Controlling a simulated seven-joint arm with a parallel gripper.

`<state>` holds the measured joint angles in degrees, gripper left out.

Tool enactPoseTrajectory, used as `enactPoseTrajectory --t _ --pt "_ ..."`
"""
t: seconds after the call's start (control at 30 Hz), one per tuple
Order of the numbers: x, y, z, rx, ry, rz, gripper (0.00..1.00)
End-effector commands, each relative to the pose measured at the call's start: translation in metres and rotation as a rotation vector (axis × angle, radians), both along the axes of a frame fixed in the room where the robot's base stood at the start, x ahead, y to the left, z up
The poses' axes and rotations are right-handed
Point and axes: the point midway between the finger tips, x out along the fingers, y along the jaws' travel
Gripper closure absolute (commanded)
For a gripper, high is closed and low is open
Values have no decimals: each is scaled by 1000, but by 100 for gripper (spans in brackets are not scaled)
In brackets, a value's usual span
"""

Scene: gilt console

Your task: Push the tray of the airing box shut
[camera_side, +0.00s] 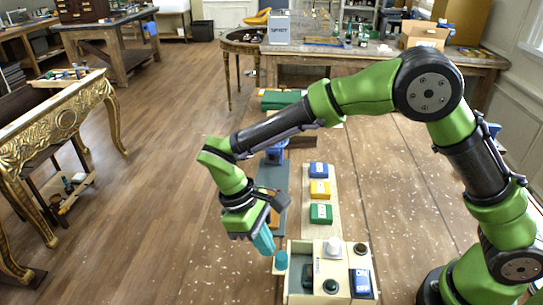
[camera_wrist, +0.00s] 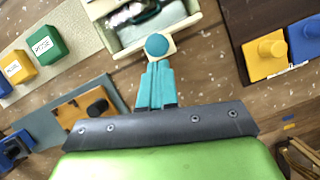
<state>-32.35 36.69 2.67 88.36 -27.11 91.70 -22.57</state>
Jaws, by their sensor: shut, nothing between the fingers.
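The airing box (camera_side: 333,264) is a cream box at the front of the table, with a white knob and a dark green knob on top. Its tray (camera_side: 300,292) is at the left side and shows an open grey interior, so it stands out from the box. A round teal knob (camera_side: 281,260) is on the tray's front; it also shows in the wrist view (camera_wrist: 156,46), with the tray (camera_wrist: 176,36) behind it. My gripper (camera_side: 266,241) has teal fingers, shut and empty. In the wrist view its fingertips (camera_wrist: 156,66) are right at the knob; I cannot tell whether they touch.
Blue (camera_side: 318,170), yellow (camera_side: 319,189) and green (camera_side: 321,213) blocks stand on a pale strip behind the box. A grey strip (camera_side: 272,174) lies left of them. Yellow (camera_wrist: 264,55) and blue (camera_wrist: 306,42) knobbed pieces show at right in the wrist view. The table right of the strips is clear.

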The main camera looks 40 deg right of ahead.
Motion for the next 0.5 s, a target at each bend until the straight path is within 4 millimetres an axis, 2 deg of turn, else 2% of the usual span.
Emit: enactPoseTrajectory --t 0.2,0.3,0.5 --pt "31 17 1 3 -4 -3 100" --pt "38 22 30 6 -8 -3 100" --pt "52 29 69 5 -8 -2 100"
